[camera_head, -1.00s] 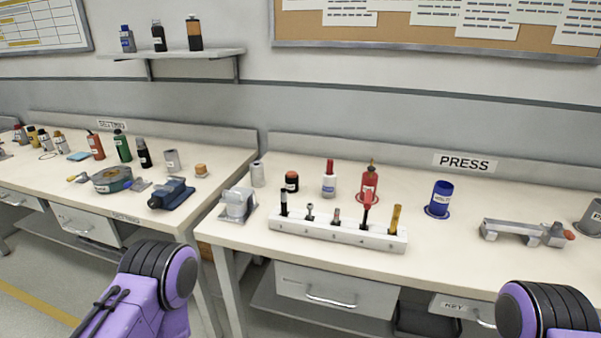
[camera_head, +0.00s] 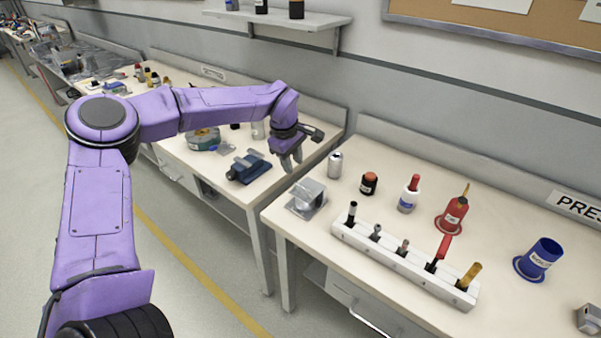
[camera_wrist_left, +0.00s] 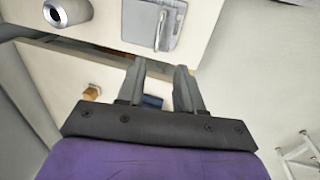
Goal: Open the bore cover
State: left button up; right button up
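A grey fixture with a block on a base plate (camera_head: 307,198) stands at the left end of the press bench; it looks like the one with the bore cover. In the left wrist view its plate with a pale bar or handle (camera_wrist_left: 153,26) shows near the top. I cannot make out the bore, or clearly tell whether its cover is open. My left gripper (camera_head: 291,166) points down above the gap between the benches, left of and behind the fixture, apart from it. In the left wrist view its fingers (camera_wrist_left: 160,75) are spread with nothing between them. My right gripper is out of view.
A silver can (camera_head: 335,165) stands close behind the fixture. A white rack (camera_head: 400,262) with several upright tools is to its right. A blue vise (camera_head: 248,167) sits on the neighbouring bench. Bottles and a blue cup (camera_head: 539,258) stand farther right.

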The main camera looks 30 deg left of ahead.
aim_at(300, 186)
pick_arm(q)
jog(key=x, duration=0.5)
jog(key=d+p+x, duration=0.1)
jog(key=x, duration=0.2)
jog(key=shift+w+r, duration=0.15)
jog(key=shift+w, duration=0.2)
jog(key=shift+s+a+f, duration=0.1)
jog(key=shift+a+f, duration=0.05)
jog(key=shift+f, duration=0.35)
grip_shut()
